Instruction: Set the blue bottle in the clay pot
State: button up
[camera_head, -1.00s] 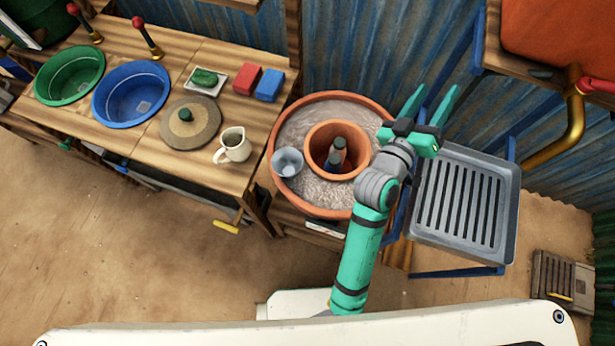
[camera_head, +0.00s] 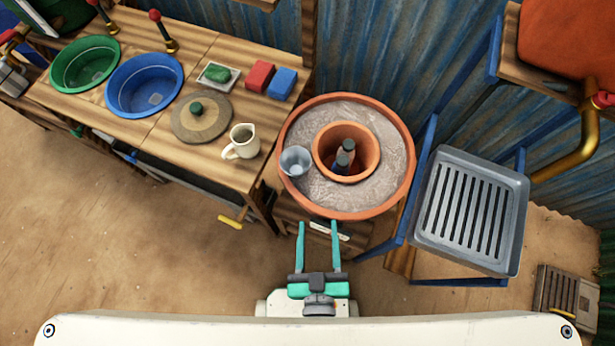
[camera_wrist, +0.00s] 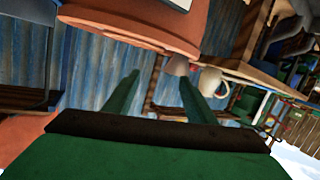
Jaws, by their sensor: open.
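The clay pot (camera_head: 368,150) stands inside a wide clay basin (camera_head: 405,160) filled with grey, sand-like material. Two slim bottles with dark caps (camera_head: 343,160) stand in the pot, one behind the other, leaning close together.
A grey cup (camera_head: 296,161) sits at the basin's left. A white jug (camera_head: 242,142), a round lid (camera_head: 201,119), red (camera_head: 260,76) and blue (camera_head: 282,84) blocks and two basins are on the left counter. A slatted metal tray (camera_head: 470,210) stands right.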

jog(key=shift+m, duration=0.8)
jog(key=s+a, duration=0.2)
jog(key=s, duration=0.1)
jog(key=shift+s+a+r, duration=0.25)
jog(key=shift+a+r, duration=0.05)
jog(key=shift+r, duration=0.1)
